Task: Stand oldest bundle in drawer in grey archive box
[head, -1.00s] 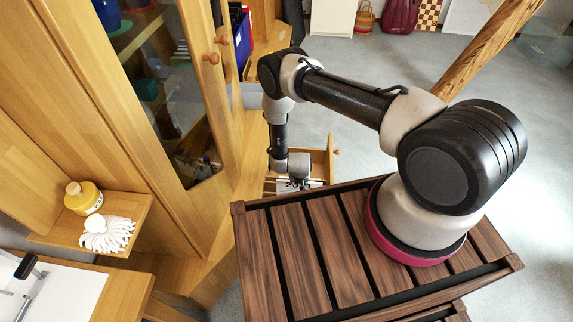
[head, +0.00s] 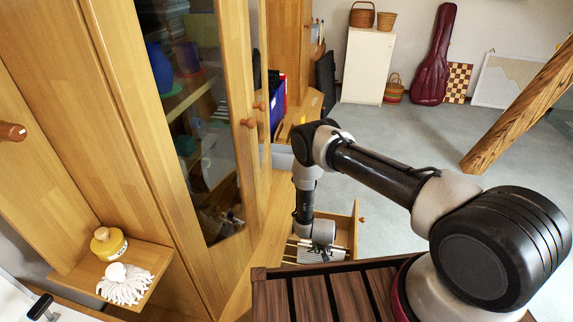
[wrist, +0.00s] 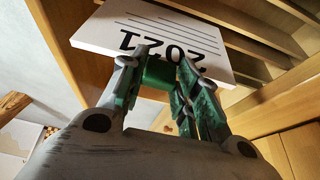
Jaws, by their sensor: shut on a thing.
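My gripper (wrist: 163,66) is shut on a white bundle (wrist: 120,22) marked "2021", which appears upside down with ruled lines in the wrist view. Its fingers are at the label edge. In the head view my gripper (head: 318,252) is low over the open wooden drawer (head: 355,230), and the arm hides part of it. Pale bundle edges (head: 293,251) show in the drawer; their labels are too small to read. A grey box-like thing (head: 282,158) stands beyond the drawer, partly hidden by my arm; I cannot tell its contents.
A tall wooden cabinet with a glass door (head: 195,110) stands left. A small shelf holds a yellow jar (head: 108,243) and a white mop head (head: 124,284). A slanted timber brace (head: 515,100) crosses at right. Grey floor (head: 400,135) lies open behind the arm.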

